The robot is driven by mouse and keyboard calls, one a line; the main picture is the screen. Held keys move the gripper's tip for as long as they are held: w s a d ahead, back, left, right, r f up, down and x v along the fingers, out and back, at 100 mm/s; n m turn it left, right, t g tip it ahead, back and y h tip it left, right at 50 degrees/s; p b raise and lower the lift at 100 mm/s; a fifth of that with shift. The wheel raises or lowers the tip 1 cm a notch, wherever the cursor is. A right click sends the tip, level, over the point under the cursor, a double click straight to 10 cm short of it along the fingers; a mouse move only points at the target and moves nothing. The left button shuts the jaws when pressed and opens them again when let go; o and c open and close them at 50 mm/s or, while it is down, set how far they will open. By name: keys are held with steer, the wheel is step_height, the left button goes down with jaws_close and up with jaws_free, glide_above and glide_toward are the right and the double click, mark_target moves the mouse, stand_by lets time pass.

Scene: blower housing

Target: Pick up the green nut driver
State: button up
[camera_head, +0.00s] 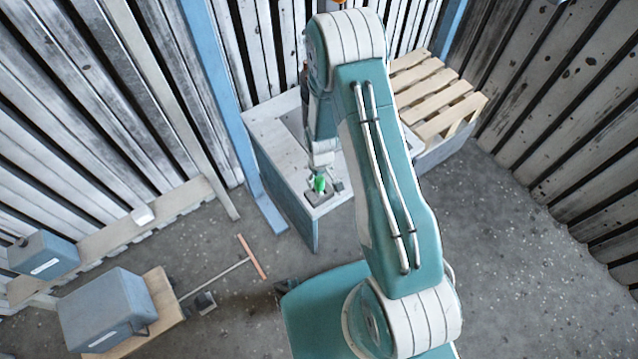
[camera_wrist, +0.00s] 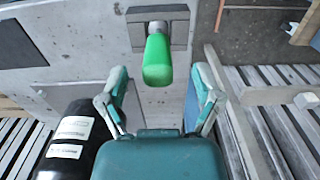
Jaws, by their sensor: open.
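The green nut driver (camera_head: 319,184) stands at a dark grey holder (camera_head: 313,197) on the near corner of a grey-white cabinet top. In the wrist view the green handle (camera_wrist: 157,60) points toward the camera, with the holder (camera_wrist: 178,30) behind it. My gripper (camera_head: 331,186) is over that corner, close to the driver. In the wrist view my gripper (camera_wrist: 160,92) is open, one finger on each side and below the handle in the picture. The handle's lower end lies just ahead of the fingers, and nothing is held. The driver's shaft is mostly hidden.
The cabinet (camera_head: 270,130) stands by the plank wall, with a blue post (camera_head: 232,110) at its left. A black cylinder with white labels (camera_wrist: 68,145) is at lower left in the wrist view. A wooden pallet (camera_head: 430,95) lies behind. Open floor (camera_head: 500,260) is at right.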

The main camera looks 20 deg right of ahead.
steer(key=f, duration=0.3)
steer(key=w+f, duration=0.1)
steer(key=f, duration=0.1)
steer(key=shift+c, duration=0.3)
steer(key=shift+s, duration=0.1)
jaws_close()
